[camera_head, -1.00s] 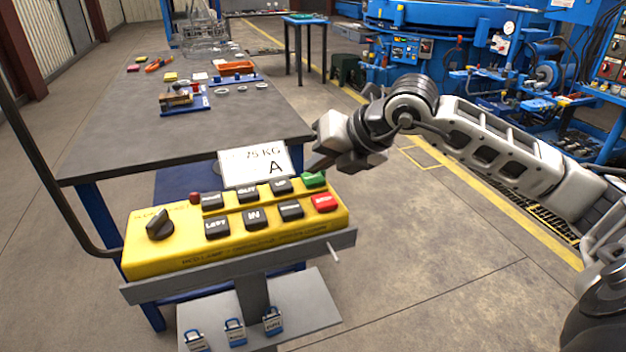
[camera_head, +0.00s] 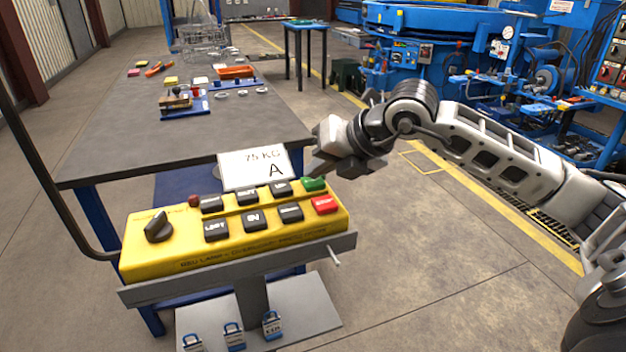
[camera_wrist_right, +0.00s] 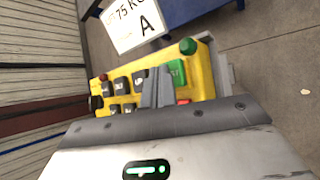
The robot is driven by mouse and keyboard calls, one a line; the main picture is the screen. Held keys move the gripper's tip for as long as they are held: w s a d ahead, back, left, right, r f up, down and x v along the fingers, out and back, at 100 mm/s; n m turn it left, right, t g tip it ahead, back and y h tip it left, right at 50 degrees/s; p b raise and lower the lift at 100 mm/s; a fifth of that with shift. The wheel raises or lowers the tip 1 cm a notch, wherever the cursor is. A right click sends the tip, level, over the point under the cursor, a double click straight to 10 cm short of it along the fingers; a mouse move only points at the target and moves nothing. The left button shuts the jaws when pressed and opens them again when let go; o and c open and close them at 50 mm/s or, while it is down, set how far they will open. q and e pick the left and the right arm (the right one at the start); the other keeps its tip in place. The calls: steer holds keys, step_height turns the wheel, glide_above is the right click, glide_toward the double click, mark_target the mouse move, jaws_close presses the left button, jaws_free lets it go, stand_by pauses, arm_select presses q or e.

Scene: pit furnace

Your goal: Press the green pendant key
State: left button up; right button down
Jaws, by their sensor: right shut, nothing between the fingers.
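The green key (camera_head: 312,185) is at the back right corner of the yellow pendant box (camera_head: 200,262), behind the red key (camera_head: 324,204). It also shows in the wrist view (camera_wrist_right: 177,72), just right of my fingers. My right gripper (camera_head: 318,170) is shut and empty, its tip just above and behind the green key in the head view. The shut fingers also show in the wrist view (camera_wrist_right: 157,90), in front of the black keys beside the green one. I cannot tell whether they touch the key. My left gripper is not in view.
A white card (camera_head: 254,168) marked "75 KG A" stands behind the pendant. A black rotary knob (camera_head: 158,227) and several black keys share its top. Padlocks (camera_head: 234,334) hang on the grey plate below. A dark table (camera_head: 130,150) with small parts lies beyond.

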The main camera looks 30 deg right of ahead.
mark_target(318, 183)
steer(key=shift+f, duration=0.25)
steer(key=shift+r, duration=0.1)
stand_by(0.3)
steer(key=shift+r+p, duration=0.35)
steer(key=shift+r, duration=0.45)
steer(key=shift+r+p, duration=1.8)
steer(key=shift+r, duration=0.8)
